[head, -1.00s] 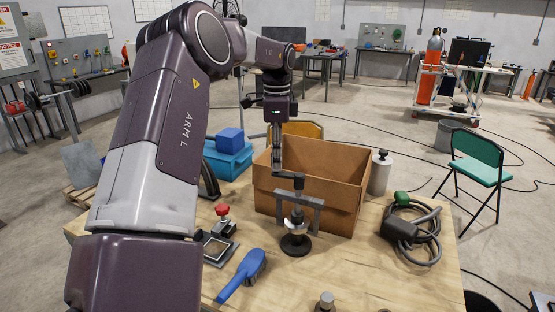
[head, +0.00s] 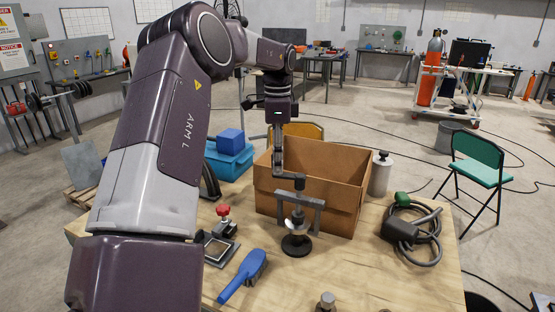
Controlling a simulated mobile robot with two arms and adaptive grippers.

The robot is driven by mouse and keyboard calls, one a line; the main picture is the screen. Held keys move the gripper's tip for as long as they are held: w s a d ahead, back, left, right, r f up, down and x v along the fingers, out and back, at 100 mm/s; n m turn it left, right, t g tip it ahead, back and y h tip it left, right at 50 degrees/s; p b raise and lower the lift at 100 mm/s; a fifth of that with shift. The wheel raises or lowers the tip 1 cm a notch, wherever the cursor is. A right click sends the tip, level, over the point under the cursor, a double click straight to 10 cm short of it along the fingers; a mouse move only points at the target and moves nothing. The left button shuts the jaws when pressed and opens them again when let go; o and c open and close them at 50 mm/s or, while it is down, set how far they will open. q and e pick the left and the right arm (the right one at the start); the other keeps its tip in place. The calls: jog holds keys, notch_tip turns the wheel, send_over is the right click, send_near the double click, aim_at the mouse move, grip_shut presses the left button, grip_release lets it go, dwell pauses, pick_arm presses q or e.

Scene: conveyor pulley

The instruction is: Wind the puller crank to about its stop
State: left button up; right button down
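The puller (head: 313,202) stands upright on its round black base on the wooden table, in front of the cardboard box. Its grey crossbar and legs sit around a bright metal hub (head: 296,226). The crank (head: 291,178) on top of the screw points to the left in the head view. My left gripper (head: 277,168) reaches down from above onto the crank's outer end. Its fingers look narrow and close together there, and they hide the crank's handle. My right gripper is not in view.
The open cardboard box (head: 335,205) stands close behind the puller. A blue brush (head: 242,276) and a red-knobbed clamp (head: 222,228) lie to the left. A grey cable coil (head: 428,238) and a metal canister (head: 380,174) are to the right.

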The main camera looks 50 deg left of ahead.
pick_arm(q)
notch_tip(320, 180, up, 12)
dwell(0.6)
